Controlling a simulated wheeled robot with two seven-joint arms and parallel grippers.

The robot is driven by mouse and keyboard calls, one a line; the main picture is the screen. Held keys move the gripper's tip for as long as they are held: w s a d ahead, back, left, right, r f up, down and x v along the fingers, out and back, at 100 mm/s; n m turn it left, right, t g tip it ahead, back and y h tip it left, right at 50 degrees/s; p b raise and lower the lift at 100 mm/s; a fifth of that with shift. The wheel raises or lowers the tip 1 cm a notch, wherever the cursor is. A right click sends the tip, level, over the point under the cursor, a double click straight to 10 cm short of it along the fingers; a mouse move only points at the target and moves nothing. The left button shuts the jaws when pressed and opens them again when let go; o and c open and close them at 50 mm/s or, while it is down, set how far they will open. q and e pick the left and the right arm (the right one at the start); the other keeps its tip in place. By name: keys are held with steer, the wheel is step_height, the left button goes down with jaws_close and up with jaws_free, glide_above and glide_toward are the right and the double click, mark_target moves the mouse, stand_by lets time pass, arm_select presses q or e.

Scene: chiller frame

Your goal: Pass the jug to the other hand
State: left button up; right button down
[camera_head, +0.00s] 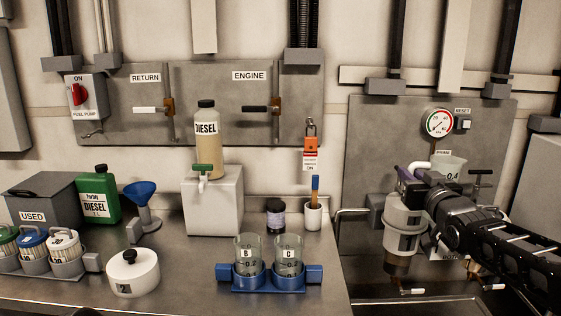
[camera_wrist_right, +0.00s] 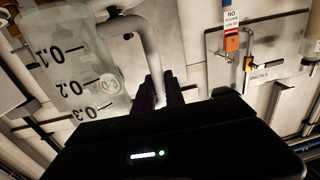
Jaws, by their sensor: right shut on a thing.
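The jug (camera_head: 452,164) is a clear measuring jug with dark volume marks, on the right of the head view, partly hidden behind my right gripper (camera_head: 428,180). In the right wrist view the jug (camera_wrist_right: 80,65) shows at upper left, its marks upside down, with a pale curved handle (camera_wrist_right: 150,45). The right gripper's dark fingers (camera_wrist_right: 160,93) are shut on the handle. The jug appears held up in front of the grey panel, close to the filter housing. My left gripper is not in view.
A grey filter housing (camera_head: 403,222) stands just below and left of the right gripper. A gauge (camera_head: 439,122) is on the panel behind. On the bench are a blue holder (camera_head: 268,287) with two beakers, a white lidded pot (camera_head: 133,275) and a white block (camera_head: 213,205) bearing a diesel bottle (camera_head: 207,150).

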steer(key=s+a+f+p, duration=0.5)
steer(key=f+p, duration=0.1)
steer(key=f, duration=0.2)
steer(key=s+a+f+h+p, duration=0.1)
steer(key=s+a+f+p, duration=0.4)
steer(key=f, duration=0.4)
steer(key=shift+s+a+f+m+p, duration=0.15)
steer(key=shift+s+a+m+p, duration=0.25)
steer(key=shift+p, duration=0.8)
steer(key=shift+d, duration=0.15)
steer(key=s+a+r, duration=0.3)
steer(key=a, duration=0.7)
steer(key=s+a+r, duration=0.3)
steer(key=a+r, duration=0.1)
steer(key=a, duration=0.6)
steer(key=shift+s+r, duration=0.15)
steer(key=shift+s, duration=0.15)
